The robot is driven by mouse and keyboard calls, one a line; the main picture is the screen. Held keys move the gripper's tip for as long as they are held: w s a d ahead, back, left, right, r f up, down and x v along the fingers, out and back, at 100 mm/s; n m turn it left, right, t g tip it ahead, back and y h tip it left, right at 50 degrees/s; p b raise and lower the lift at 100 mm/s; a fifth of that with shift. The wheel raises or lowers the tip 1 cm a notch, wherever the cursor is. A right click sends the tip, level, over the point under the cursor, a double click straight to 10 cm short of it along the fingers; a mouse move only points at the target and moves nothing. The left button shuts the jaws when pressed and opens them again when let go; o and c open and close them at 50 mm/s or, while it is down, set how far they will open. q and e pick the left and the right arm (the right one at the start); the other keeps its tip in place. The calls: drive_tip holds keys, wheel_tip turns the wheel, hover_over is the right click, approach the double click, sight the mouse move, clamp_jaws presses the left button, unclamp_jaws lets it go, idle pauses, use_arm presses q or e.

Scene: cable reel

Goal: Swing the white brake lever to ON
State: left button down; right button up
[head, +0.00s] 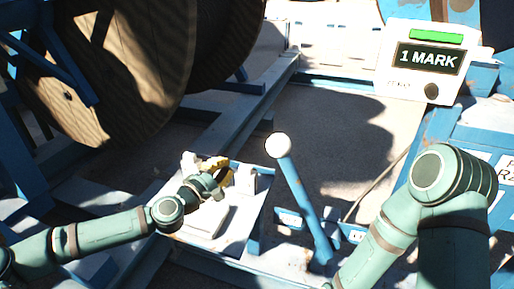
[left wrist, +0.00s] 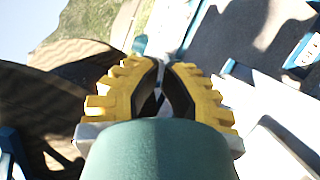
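The brake lever (head: 302,195) stands right of centre in the head view. It has a blue shaft and a white ball knob (head: 278,146), and its top leans to the left. Small label plates (head: 290,218) flank its lower end, too small to read. My left gripper (head: 226,174), with yellow fingers, is left of the knob, apart from it, over a pale base plate. In the left wrist view its fingers (left wrist: 164,68) have a narrow gap with nothing clearly held between them. My right gripper is outside the head view.
A large wooden cable reel (head: 110,75) in a blue frame fills the upper left. A white display box (head: 430,60) reading "1 MARK" with a green bar stands at upper right. White fittings (head: 246,179) rise close to my left gripper. Shaded floor lies behind the lever.

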use_arm(q)
drive_tip(key=s+d+x, duration=0.1)
drive_tip(key=d+x, duration=0.1)
drive_tip(key=x, duration=0.9)
drive_tip(key=shift+d+r+b, duration=0.3)
drive_tip(key=shift+d, duration=0.05)
